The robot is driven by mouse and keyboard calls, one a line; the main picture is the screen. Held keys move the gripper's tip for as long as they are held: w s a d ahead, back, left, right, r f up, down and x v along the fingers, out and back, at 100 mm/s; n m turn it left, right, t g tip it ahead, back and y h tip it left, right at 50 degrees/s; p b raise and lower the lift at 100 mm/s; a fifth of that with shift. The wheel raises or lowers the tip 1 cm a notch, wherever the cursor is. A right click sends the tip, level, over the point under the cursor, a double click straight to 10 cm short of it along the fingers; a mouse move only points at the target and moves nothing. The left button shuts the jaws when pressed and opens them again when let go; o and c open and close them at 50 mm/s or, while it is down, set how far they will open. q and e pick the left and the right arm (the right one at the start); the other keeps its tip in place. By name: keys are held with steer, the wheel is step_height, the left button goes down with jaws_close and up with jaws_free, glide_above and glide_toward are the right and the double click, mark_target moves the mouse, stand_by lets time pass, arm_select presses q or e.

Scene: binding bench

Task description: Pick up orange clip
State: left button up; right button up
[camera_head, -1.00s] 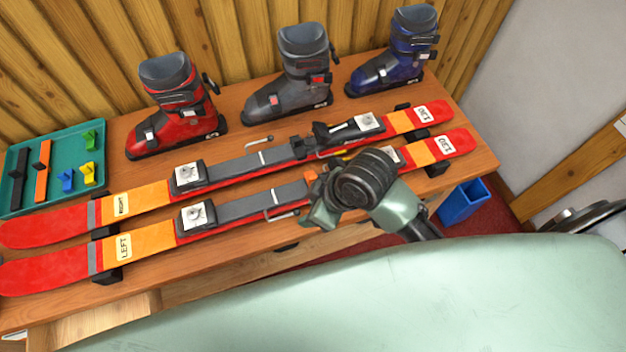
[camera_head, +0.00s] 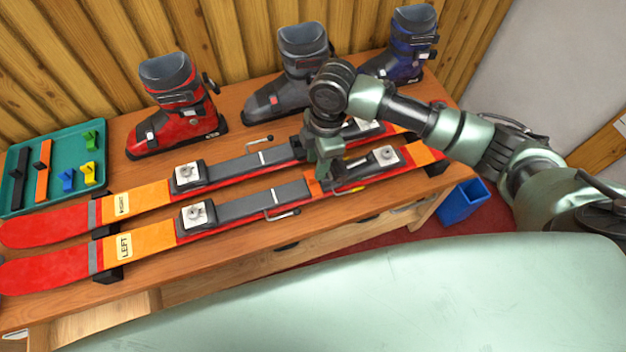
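Another small orange-red piece (camera_head: 313,187) shows on the lower ski, marked LEFT (camera_head: 150,236), just left of my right gripper's fingers. I cannot tell for sure which of the two is the orange clip. My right gripper (camera_head: 325,173) points down over the bindings of the two skis and hides part of them. Whether its fingers are apart or hold anything is not clear. My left gripper is out of view.
The tray also holds a black piece (camera_head: 18,178) and small blue, yellow and green pieces. Red (camera_head: 175,110), grey (camera_head: 300,75) and blue boots stand behind the skis. A blue bin (camera_head: 463,203) stands beyond the bench.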

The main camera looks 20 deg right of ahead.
steer(key=f, duration=0.3)
steer(key=f+p, duration=0.1)
steer(key=shift+s+a+f, duration=0.2)
steer(key=shift+a+f, duration=0.1)
steer(key=shift+a, duration=0.1)
steer(key=shift+f, duration=0.4)
steer(key=shift+c, duration=0.3)
jaws_close()
steer(key=shift+w+r, duration=0.1)
step_height(320, 180, up, 19)
steer(key=b, duration=0.1)
step_height(320, 180, up, 7)
steer(key=p, duration=0.8)
glide_above(313, 176)
